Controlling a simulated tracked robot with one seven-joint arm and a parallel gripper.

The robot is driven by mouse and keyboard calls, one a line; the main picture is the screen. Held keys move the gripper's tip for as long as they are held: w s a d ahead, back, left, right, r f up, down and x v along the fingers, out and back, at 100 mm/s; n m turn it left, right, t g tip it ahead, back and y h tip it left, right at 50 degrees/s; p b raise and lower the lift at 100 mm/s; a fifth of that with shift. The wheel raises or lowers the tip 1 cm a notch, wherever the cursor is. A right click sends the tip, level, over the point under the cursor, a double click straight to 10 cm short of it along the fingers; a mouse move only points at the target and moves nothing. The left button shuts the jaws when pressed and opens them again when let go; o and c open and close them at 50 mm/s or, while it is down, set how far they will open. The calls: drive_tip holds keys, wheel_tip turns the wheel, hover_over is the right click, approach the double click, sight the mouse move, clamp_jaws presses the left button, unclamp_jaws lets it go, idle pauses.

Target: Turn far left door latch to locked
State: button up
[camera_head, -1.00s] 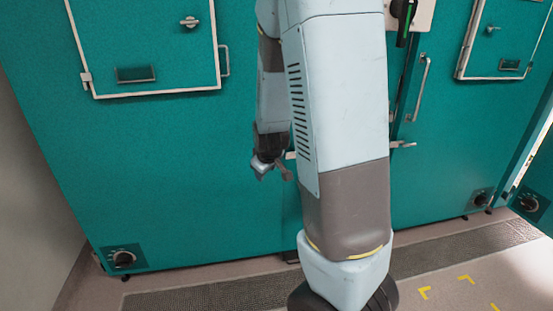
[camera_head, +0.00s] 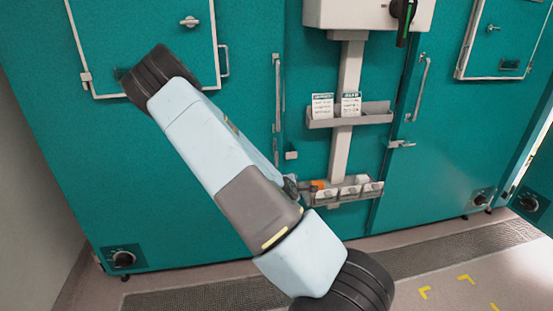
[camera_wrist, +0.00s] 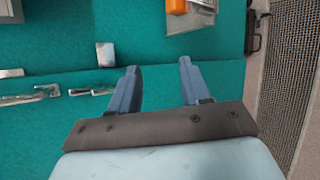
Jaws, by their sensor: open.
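The far left teal door (camera_head: 180,200) looks closed. Near its right edge, below a long pull handle (camera_head: 277,90), a slim metal latch lever (camera_head: 276,150) points up and down along the door edge. A small pale catch block (camera_head: 291,155) sits just right of the seam. In the wrist view, turned on its side, the latch lever (camera_wrist: 78,91) lies along the seam, apart from the catch block (camera_wrist: 105,55). My gripper (camera_wrist: 158,65) is open and empty, its fingers in front of the seam, toward the floor side of the latch.
A post right of the seam carries a grey box (camera_head: 360,14), a card shelf (camera_head: 350,115) and a lower bin rack (camera_head: 345,190) with an orange item (camera_wrist: 176,6), close to my gripper. The right door has a horizontal latch (camera_head: 402,144). A floor grating (camera_head: 220,294) runs along the front.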

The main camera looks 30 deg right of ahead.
sight(277, 158)
drive_tip(key=w+r+n+t+y, duration=0.1)
drive_tip(key=w+n+t, duration=0.2)
drive_tip(key=w+n, duration=0.3)
drive_tip(key=w+d+n+t+y, duration=0.1)
drive_tip(key=w+n+t, duration=0.2)
drive_tip(key=w+n, duration=0.2)
drive_tip(key=w+r+n+t+y, duration=0.1)
drive_tip(key=w+n+t, duration=0.2)
drive_tip(key=w+n, duration=0.3)
drive_tip(key=shift+w+d+r+n+y, duration=0.1)
drive_tip(key=shift+w+r+n+y, duration=0.1)
drive_tip(key=shift+n, duration=0.4)
drive_tip(key=shift+w+d+r+n+y, duration=0.1)
drive_tip(key=shift+r+n+y, duration=0.1)
drive_tip(key=shift+n, duration=0.4)
drive_tip(key=shift+c, duration=0.3)
drive_tip(key=shift+f, duration=0.1)
clamp_jaws()
